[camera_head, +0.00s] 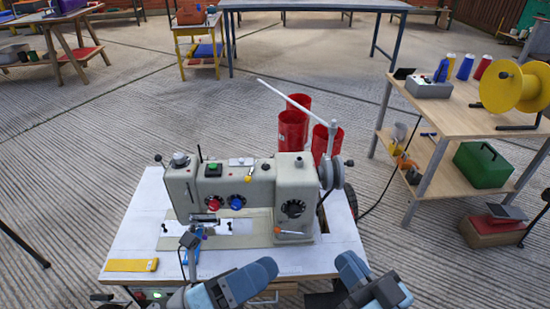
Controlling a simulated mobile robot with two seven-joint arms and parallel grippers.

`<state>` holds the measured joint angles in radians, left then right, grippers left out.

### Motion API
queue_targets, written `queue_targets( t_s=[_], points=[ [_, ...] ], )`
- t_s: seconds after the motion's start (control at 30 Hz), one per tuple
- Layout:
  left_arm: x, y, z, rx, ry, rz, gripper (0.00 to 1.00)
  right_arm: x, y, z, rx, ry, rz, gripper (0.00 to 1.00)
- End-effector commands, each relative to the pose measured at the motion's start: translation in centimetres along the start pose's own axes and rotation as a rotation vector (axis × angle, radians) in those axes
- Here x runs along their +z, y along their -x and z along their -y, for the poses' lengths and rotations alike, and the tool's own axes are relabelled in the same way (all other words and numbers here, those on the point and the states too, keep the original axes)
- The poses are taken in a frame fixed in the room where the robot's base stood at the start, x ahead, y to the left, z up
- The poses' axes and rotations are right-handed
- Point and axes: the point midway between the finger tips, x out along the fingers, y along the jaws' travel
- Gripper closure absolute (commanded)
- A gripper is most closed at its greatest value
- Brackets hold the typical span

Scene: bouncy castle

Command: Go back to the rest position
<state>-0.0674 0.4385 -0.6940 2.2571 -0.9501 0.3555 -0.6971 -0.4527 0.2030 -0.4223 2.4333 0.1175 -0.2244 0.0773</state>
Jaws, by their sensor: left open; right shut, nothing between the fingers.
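My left gripper (258,275) is at the bottom middle, in front of the sewing machine table (130,228). It points up and to the right and is open, with nothing seen in it. My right gripper (349,266) is further right, by the table's front right corner. It points up and to the left and is shut and empty. The two grippers are apart from each other. Their fingers are hard to make out from this angle. Most of both arms is below the picture's edge.
A beige sewing machine (240,190) stands on the table just beyond the grippers. A yellow strip (131,265) lies at the front left. Red cylinders (293,130) stand behind the machine. A wooden bench (455,108) with a yellow reel (503,86) is at the right. Concrete floor is open at left.

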Motion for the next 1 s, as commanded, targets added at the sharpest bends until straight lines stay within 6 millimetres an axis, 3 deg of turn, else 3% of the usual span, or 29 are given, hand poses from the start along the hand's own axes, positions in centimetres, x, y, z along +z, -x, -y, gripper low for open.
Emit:
queue_targets(
  t_s=[0.1, 0.23, 0.37, 0.6, 0.63, 1.0],
  points=[
    [3.3, 1.2, 1.1, -0.022, 0.532, 0.282, 0.25, -0.2, 0.0, 0.0, 0.0, 0.0, -0.006, 1.0],
    [5.3, 3.3, 0.7, -0.076, 1.02, 0.507, 0.25, -0.4, 0.0, 0.1, 0.001, 0.0, -0.011, 1.0],
    [6.0, 5.2, 0.0, -0.141, 1.402, 0.666, 0.25, -0.5, 0.0, 0.1, 0.001, 0.001, -0.015, 1.0],
    [5.4, 8.2, -0.9, -0.282, 1.987, 0.875, 0.25, -0.7, 0.0, 0.1, 0.001, 0.001, -0.02, 1.0],
    [6.1, 7.6, -0.1, -0.264, 1.962, 0.881, 0.25, -1.7, -0.2, 0.2, 0.009, 0.004, -0.006, 1.0],
    [8.2, 7.3, 1.1, -0.137, 1.923, 1.043, 0.25, -3.9, -0.8, -0.8, 0.081, 0.043, 0.147, 1.0]
  ],
)
